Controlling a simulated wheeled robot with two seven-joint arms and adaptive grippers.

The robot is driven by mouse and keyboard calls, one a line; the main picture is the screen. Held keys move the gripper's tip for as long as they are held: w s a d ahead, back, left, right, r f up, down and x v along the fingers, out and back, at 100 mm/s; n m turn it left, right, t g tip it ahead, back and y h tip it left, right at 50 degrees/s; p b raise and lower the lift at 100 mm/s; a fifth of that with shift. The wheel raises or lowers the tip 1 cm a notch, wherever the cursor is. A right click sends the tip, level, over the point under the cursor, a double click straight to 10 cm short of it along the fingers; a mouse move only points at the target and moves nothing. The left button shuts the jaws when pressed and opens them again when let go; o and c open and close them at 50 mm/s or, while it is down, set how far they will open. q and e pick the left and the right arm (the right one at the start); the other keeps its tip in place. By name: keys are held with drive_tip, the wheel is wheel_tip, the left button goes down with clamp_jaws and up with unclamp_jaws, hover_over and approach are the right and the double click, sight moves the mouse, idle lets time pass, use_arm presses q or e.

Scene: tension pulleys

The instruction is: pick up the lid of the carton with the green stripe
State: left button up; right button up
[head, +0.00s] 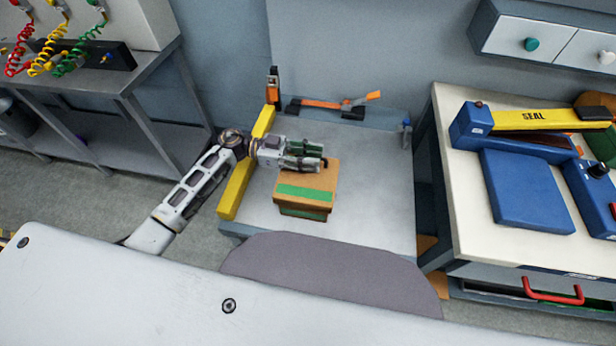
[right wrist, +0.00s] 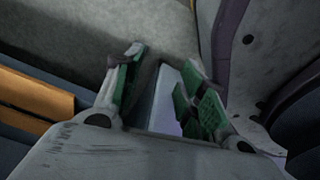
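The carton (head: 303,212) stands on the grey bench in the middle of the head view. Its tan lid (head: 321,177) lies on top and has a green stripe (head: 305,192); green also shows on the front wall. My left gripper (head: 325,160) comes in from the left, its green-padded fingers over the rear of the lid. The fingers look apart with a narrow gap. I cannot tell whether they touch the lid, and they hide its back left part. My right gripper (right wrist: 162,58) shows only in the right wrist view, open and empty.
A yellow bar (head: 235,188) lies left of the carton on the grey bench (head: 372,200). An orange-and-black tool (head: 320,104) lies behind. A blue sealer (head: 525,190) with a yellow arm is on the right-hand table. Bench room is free right of the carton.

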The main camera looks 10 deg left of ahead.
use_arm(q)
clamp_jaws()
idle(0.3)
drive_tip(key=shift+r, duration=0.7)
wheel_tip(320, 180, up, 17)
drive_tip(key=p, duration=0.2)
drive_tip(key=shift+f, duration=0.15)
use_arm(e)
drive_tip(key=s+d, duration=0.2)
drive_tip(key=s, duration=0.2)
drive_tip(key=shift+s+d+f, duration=0.1)
drive_tip(key=shift+d+f, duration=0.25)
drive_tip(key=shift+d, duration=0.05)
drive_tip(key=shift+s+g, duration=0.3)
drive_tip(key=shift+s, duration=0.15)
